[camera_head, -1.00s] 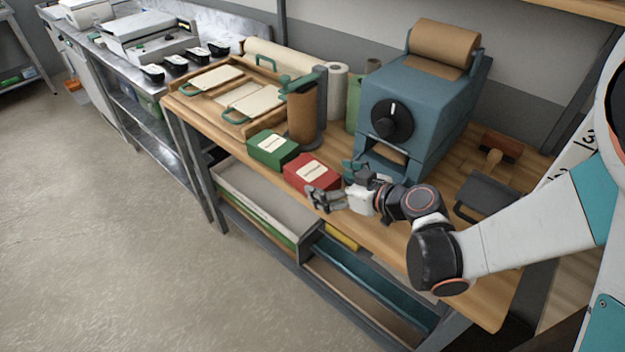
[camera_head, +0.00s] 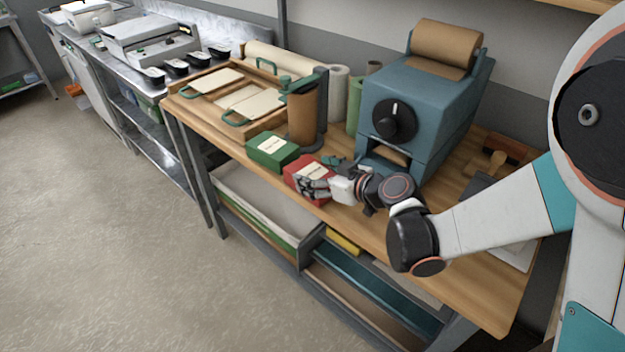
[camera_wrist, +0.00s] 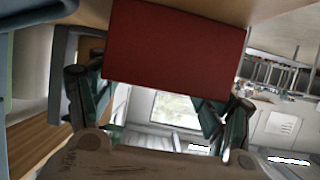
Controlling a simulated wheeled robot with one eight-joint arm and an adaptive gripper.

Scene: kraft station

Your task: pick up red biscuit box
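The red biscuit box (camera_head: 296,172) with a pale label lies on the wooden workbench, near its front edge. My gripper (camera_head: 316,184) reaches it from the right in the head view, and its fingers overlap the box's right front part. In the wrist view the red box (camera_wrist: 178,48) fills the upper middle as a plain red face. The fingers of my gripper (camera_wrist: 155,105) are spread wide, one near each side of the box's lower edge. The gripper looks open. I cannot tell whether a finger touches the box.
A green box (camera_head: 272,151) lies just left of the red one. Behind stand a brown roll (camera_head: 302,118) and a blue machine (camera_head: 425,100) with a black knob. A wooden tray (camera_head: 205,109) is at the left. Bins sit on the shelf below; the floor at left is clear.

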